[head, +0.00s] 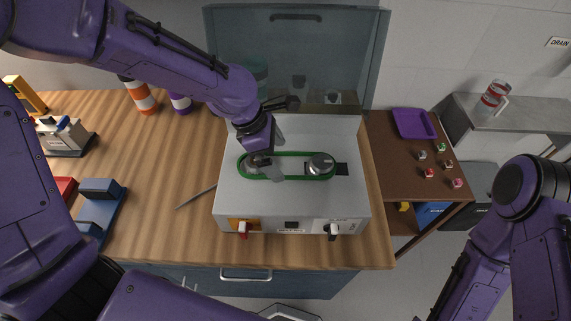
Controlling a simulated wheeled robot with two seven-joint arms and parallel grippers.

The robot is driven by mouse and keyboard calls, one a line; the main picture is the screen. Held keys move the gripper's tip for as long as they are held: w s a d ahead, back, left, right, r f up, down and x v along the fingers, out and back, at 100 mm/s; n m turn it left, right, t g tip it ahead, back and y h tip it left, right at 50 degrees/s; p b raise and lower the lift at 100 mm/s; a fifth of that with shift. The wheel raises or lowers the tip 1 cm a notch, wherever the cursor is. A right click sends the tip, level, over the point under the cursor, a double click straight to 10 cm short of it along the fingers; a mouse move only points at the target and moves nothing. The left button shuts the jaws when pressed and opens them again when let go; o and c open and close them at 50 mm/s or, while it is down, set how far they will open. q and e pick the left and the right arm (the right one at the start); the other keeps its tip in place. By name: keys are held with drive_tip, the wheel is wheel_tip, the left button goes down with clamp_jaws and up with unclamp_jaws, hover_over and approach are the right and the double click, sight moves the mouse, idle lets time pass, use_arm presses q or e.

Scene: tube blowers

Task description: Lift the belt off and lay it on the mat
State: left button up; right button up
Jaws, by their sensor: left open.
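The green belt (297,178) is a long loop around two grey pulleys on top of a pale machine. The right pulley (321,163) is in plain view. The left pulley (256,165) is partly hidden by my left gripper (271,158). My left gripper is open and points down over the left end of the belt. I cannot tell whether its fingers touch the belt.
Several small coloured pieces lie on the side table (395,150). A thin rod (196,197) lies left of the machine.

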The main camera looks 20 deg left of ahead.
sight(289, 166)
use_arm(q)
drive_tip(key=w+f, duration=0.1)
drive_tip(key=w+d+f, duration=0.1)
drive_tip(key=f, duration=0.1)
drive_tip(key=shift+w+d+f, duration=0.1)
drive_tip(key=shift+f, duration=0.05)
drive_tip(key=shift+s+r, duration=0.3)
drive_tip(key=shift+s, duration=0.2)
drive_tip(key=shift+c, duration=0.7)
drive_tip(key=shift+s, duration=0.1)
drive_tip(key=c, duration=0.5)
drive_tip(key=shift+c, duration=1.3)
